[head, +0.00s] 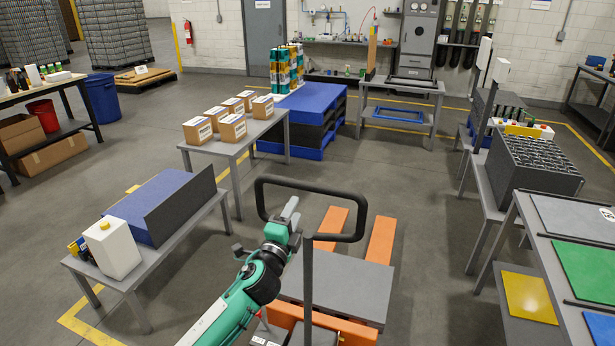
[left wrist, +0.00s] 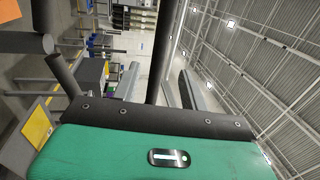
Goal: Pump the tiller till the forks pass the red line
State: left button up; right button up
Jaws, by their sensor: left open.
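The tiller (head: 335,190) is a black loop handle on a dark upright post, standing in front of me in the head view. Below it are the orange forks (head: 381,240) of the pallet jack, low near the floor, with a grey plate (head: 340,283) across them. My left gripper (head: 284,216) is at the left part of the loop, its jaws open. In the left wrist view a dark bar (left wrist: 165,50) stands between the fingers; I cannot tell if they touch it. I cannot make out a red line. My right gripper is out of view.
A left bench (head: 150,265) holds a blue-grey block and a white jug (head: 112,247). Behind it a table carries several cartons (head: 232,127). A blue pallet stack (head: 312,100) stands beyond. On the right is a bench with coloured panels (head: 585,270). Floor beyond the forks is clear.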

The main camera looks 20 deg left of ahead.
pick_arm(q)
jog(key=w+r+p, duration=0.2)
jog(key=w, duration=1)
jog(key=shift+d+r+p, duration=0.15)
jog(key=shift+p, duration=0.2)
grip_shut()
